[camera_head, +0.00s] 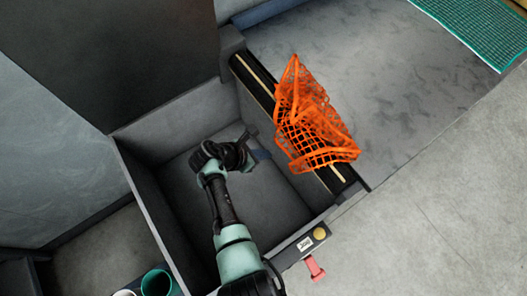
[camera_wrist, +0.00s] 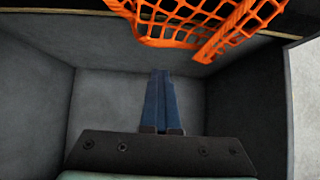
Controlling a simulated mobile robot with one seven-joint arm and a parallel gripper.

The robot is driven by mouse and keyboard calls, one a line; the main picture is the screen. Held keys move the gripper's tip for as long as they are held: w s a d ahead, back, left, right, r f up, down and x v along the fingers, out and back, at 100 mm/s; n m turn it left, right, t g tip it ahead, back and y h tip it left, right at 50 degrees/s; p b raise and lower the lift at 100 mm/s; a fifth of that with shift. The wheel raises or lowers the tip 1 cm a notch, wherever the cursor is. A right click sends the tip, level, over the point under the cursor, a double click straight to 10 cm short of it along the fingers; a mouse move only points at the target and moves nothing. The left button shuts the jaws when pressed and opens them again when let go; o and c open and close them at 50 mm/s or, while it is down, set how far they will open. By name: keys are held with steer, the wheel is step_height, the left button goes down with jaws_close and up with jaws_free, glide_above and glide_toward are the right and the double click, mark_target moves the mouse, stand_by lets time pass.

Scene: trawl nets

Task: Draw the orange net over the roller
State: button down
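The orange net (camera_head: 312,125) lies bunched across the black roller (camera_head: 253,80), with part of it on the deck side to the right and an edge on the bin side. In the wrist view the net (camera_wrist: 190,22) hangs from the top, beyond my fingertips. My gripper (camera_head: 262,154) is over the grey bin, just left of the net's lower edge in the head view. In the wrist view its blue fingers (camera_wrist: 158,76) are together, with no net visible between them. They appear apart from the net. The roller's middle is hidden under the net.
The open grey bin (camera_head: 152,208) has walls around my arm. A grey deck (camera_head: 390,70) lies right of the roller, with a green net (camera_head: 480,28) at its far corner. A yellow button (camera_head: 319,233) and red handle (camera_head: 315,268) are near the bin's corner. A green cup (camera_head: 157,283) stands lower left.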

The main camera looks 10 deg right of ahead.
jaws_free()
stand_by(0.8)
steer(key=shift+r, duration=0.1)
step_height(320, 180, up, 6)
steer(key=a+g+y+p, duration=0.1)
steer(key=y+p, duration=0.3)
steer(key=p, duration=0.6)
steer(key=shift+s+a+g, duration=0.4)
steer(key=shift+a, duration=0.15)
